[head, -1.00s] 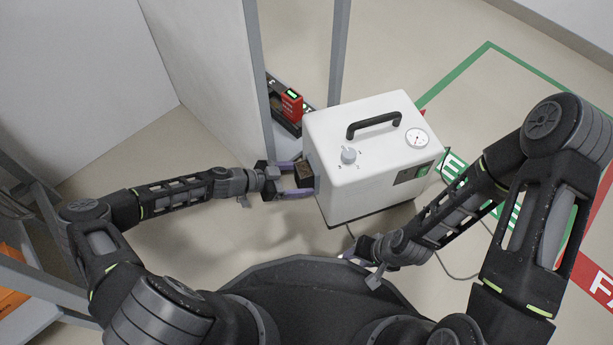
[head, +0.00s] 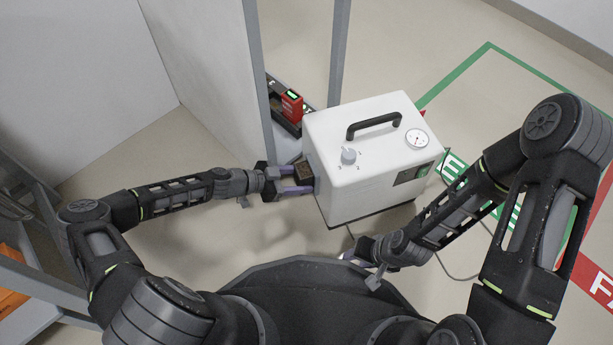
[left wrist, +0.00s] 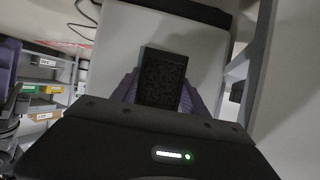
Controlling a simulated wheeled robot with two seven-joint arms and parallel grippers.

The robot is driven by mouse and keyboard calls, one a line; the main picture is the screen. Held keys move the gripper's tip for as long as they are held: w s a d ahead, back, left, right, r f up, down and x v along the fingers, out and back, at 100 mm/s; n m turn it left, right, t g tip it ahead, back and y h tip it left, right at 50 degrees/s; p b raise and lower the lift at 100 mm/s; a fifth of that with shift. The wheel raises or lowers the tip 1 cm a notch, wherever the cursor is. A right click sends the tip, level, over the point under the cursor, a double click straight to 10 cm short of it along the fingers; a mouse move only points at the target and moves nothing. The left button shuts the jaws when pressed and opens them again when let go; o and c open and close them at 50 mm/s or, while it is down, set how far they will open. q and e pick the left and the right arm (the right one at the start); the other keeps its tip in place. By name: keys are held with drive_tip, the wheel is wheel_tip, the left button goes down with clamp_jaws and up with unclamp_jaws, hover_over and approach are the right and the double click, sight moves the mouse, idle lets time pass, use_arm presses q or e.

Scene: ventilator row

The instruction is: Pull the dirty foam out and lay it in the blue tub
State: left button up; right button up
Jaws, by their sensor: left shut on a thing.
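The white ventilator (head: 372,160) stands on the floor right of centre, with a black handle, a knob and a gauge on top. The brown, dirty foam (head: 304,170) is at its left side. My left gripper (head: 305,179) is shut on the foam, one purple finger on each side. In the left wrist view the foam (left wrist: 162,78) shows as a dark, speckled block between the fingers, against the white side. How deep it sits in the housing I cannot tell. My right gripper (head: 352,253) is low in front of the ventilator, its jaws unclear. No blue tub shows.
A grey-framed rack post (head: 258,80) and a shelf with a red device (head: 291,106) stand close behind my left gripper. A cable (head: 455,274) lies on the floor. An orange box (head: 12,285) is at far left.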

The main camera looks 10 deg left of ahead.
sight(297, 182)
use_arm(q)
drive_tip(key=shift+s+a+b, duration=0.35)
drive_tip(key=shift+a, duration=0.3)
drive_tip(key=shift+s+a+b, duration=0.3)
drive_tip(key=shift+a+b, duration=0.05)
drive_tip(key=shift+a, duration=0.25)
idle(0.7)
drive_tip(key=shift+a, duration=0.1)
idle(0.4)
drive_tip(key=shift+s+a+b, duration=0.3)
drive_tip(key=shift+s+a, duration=0.45)
drive_tip(key=shift+a, duration=0.75)
drive_tip(key=shift+s+a+b, duration=0.25)
drive_tip(key=shift+s+a, duration=0.55)
drive_tip(key=shift+a, duration=0.75)
drive_tip(key=shift+s+a+b, duration=0.3)
drive_tip(key=shift+s+a, duration=0.45)
drive_tip(key=shift+a, duration=0.75)
drive_tip(key=shift+s+a, duration=0.2)
drive_tip(key=shift+a, duration=0.15)
